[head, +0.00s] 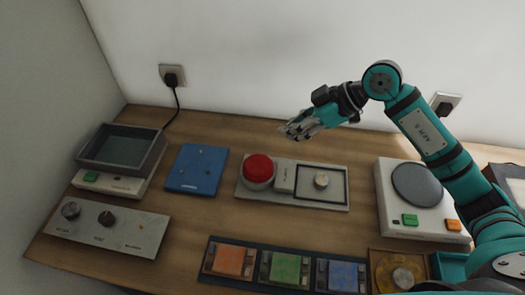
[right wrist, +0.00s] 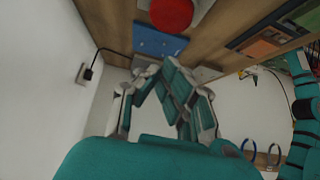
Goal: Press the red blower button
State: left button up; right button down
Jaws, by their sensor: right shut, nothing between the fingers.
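The red blower button (head: 258,168) is a large red dome on the left end of a grey panel (head: 325,203) in the middle of the table. In the right wrist view the red button (right wrist: 171,13) shows at the top edge, partly cut off. My right gripper (head: 289,131) is shut and empty. It hangs behind and to the right of the button, apart from it and above the table. My left gripper is not in view.
A blue plate (head: 197,168) lies left of the button. A grey bin (head: 122,148) and a knob panel (head: 108,228) stand further left. A white device with a round grey plate (head: 417,184) is right. Coloured modules (head: 284,268) line the front. A wall (head: 250,60) closes the back.

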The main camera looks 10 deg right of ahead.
dwell(0.3)
jog(key=p, duration=0.2)
send_near(249, 162)
jog(key=a, duration=0.1)
jog(key=w+a+r, duration=0.1)
jog(key=a, duration=0.1)
jog(key=shift+w, duration=0.1)
jog(key=f, duration=0.1)
jog(key=f+p, duration=0.1)
jog(key=f, duration=0.1)
jog(key=shift+w+a+f, duration=0.1)
jog(key=shift+a+f, duration=0.1)
jog(key=shift+f, duration=0.6)
